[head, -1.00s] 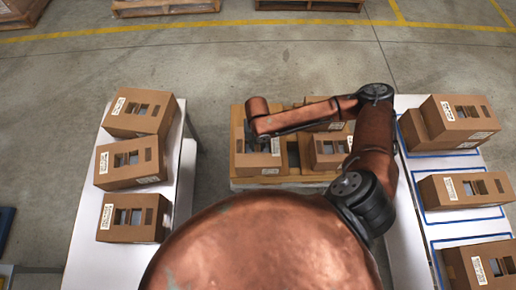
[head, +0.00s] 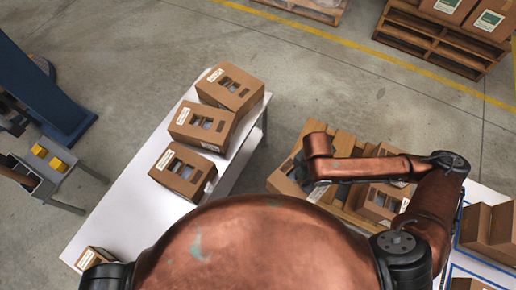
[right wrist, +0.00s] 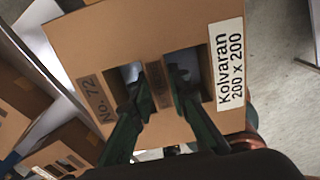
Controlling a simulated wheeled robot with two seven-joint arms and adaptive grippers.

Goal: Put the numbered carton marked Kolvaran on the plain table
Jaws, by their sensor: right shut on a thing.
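The Kolvaran carton (right wrist: 100,40) is brown cardboard with cut-out windows, a white "Kolvaran 200 x 200" label and a "No. 72" mark. My right gripper (right wrist: 155,78) is shut on the strip between two of its windows. In the head view the carton (head: 283,183) hangs at the end of my right arm, partly hidden by it, by the wooden pallet; its height there is unclear. The plain white table (head: 130,208) stands left, with three cartons in a row towards its far end and a carton (head: 97,258) near its front end. My left gripper is out of view.
The wooden pallet (head: 342,143) bears other cartons (head: 382,203). At right is a white table with blue outlines (head: 456,272) and cartons. A blue machine (head: 45,95) and a small stand with yellow blocks stand left. The plain table's middle is bare.

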